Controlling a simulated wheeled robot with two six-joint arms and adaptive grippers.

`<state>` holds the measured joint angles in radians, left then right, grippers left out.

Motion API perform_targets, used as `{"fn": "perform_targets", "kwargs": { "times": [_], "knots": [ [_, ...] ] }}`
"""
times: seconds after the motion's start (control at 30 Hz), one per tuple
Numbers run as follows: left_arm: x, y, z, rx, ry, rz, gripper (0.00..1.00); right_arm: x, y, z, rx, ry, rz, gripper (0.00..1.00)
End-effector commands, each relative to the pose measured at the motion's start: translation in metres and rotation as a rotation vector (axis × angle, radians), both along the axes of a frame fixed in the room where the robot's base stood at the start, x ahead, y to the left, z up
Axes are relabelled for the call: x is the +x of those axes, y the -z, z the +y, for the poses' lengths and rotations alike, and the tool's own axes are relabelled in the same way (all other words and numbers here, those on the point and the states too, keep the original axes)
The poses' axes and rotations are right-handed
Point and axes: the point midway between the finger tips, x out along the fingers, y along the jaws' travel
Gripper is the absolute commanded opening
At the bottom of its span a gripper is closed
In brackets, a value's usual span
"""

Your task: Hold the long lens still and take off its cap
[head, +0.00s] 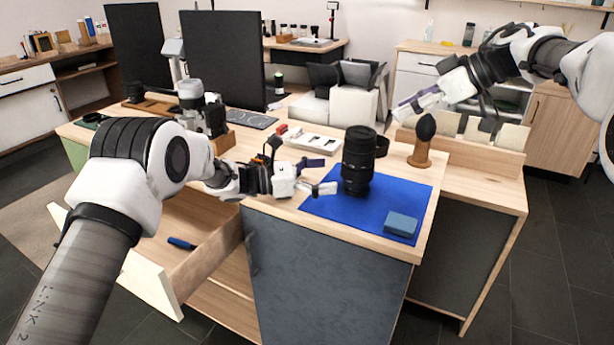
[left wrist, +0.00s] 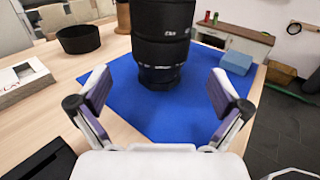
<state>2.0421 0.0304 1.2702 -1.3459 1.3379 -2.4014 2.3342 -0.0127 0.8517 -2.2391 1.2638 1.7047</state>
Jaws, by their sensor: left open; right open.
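The long black lens (head: 357,163) stands upright on the blue mat (head: 330,205). Its top end is dark, and I cannot make out the cap as a separate part. In the left wrist view the lens (left wrist: 162,45) rises between and beyond the fingers, its top cut off by the frame. My left gripper (head: 322,176) is open, level with the lens's lower half and just left of it, apart from it. My right gripper (head: 408,107) is raised up and to the right of the lens; it is open and empty.
A blue block (head: 400,224) lies on the mat's front right. A dark bulb-shaped tool on a wooden stand (head: 419,155) and a black ring (left wrist: 78,39) are behind the lens. A white tray (head: 314,142) lies behind left. An open drawer (head: 190,240) juts out below.

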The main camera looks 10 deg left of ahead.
Motion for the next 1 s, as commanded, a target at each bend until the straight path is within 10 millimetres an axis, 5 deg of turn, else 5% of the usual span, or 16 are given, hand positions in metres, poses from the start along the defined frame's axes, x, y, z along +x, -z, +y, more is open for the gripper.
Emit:
{"fn": "perform_targets", "kwargs": {
  "times": [0.3,0.63,0.67,0.9,1.0],
  "knots": [
    [0.021,0.0,-0.058,0.0,0.0,0.001,1.0,0.0,0.0,0.0,0.0,0.0,0.0,0.42],
    [0.023,0.0,-0.065,-0.002,-0.001,0.003,1.0,0.0,0.0,0.0,0.0,0.0,0.0,0.42],
    [0.023,0.0,-0.065,-0.002,-0.001,0.003,0.96,0.0,0.0,0.0,0.0,0.0,0.0,0.42],
    [0.023,0.0,-0.064,-0.002,-0.001,0.002,0.12,0.0,0.0,0.0,0.0,0.0,0.0,0.42],
    [0.023,0.0,-0.064,-0.002,-0.001,0.002,0.12,0.0,0.0,0.0,0.0,0.0,0.0,0.42]
  ]
}}
